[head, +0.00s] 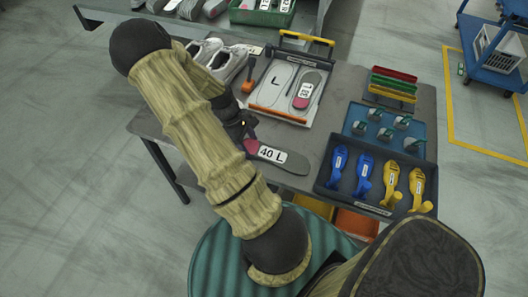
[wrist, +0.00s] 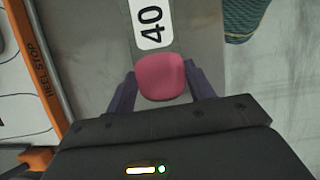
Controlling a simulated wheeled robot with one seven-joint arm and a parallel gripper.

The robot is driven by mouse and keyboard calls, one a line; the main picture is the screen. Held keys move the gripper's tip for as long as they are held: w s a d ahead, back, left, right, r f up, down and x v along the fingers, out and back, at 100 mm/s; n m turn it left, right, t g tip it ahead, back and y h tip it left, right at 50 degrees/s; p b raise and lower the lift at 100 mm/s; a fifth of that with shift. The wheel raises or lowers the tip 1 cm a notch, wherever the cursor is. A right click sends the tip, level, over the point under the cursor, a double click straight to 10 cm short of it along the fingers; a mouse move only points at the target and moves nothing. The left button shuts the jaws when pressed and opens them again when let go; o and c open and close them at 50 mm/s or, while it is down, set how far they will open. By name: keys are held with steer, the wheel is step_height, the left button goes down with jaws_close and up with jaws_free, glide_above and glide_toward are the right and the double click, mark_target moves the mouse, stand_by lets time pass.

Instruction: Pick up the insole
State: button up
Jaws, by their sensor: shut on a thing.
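The insole (head: 283,160) is dark grey with a pink heel and a white label reading 40 L. Its pink heel (wrist: 160,77) sits between the two fingers of my gripper (wrist: 161,84) in the wrist view, and the gripper is shut on it. In the head view my gripper (head: 247,138) is at the heel end, partly hidden by my arm. The insole's toe points right; I cannot tell whether it touches the table. A second grey and pink insole (head: 306,89) lies in the right outline of a white tray (head: 272,112).
White shoes (head: 228,62) stand left of the tray. On the right of the table (head: 325,133) are a blue tray (head: 359,119) of small parts and a dark tray (head: 340,187) with blue and yellow shoe-shaped pieces. A green crate (head: 262,17) is behind.

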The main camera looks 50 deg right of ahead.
step_height(320, 180, up, 10)
steer(key=shift+p, duration=0.3)
stand_by(0.3)
steer(key=shift+w, duration=0.1)
stand_by(0.3)
steer(key=w+a+f+m+y, duration=0.1)
steer(key=w+a+f+m, duration=0.1)
steer(key=w+a, duration=0.5)
steer(key=w+a+f+m+y, duration=0.1)
steer(key=w+a+f+m, duration=0.2)
steer(key=a, duration=1.2)
steer(key=w+f, duration=0.2)
steer(key=w, duration=0.2)
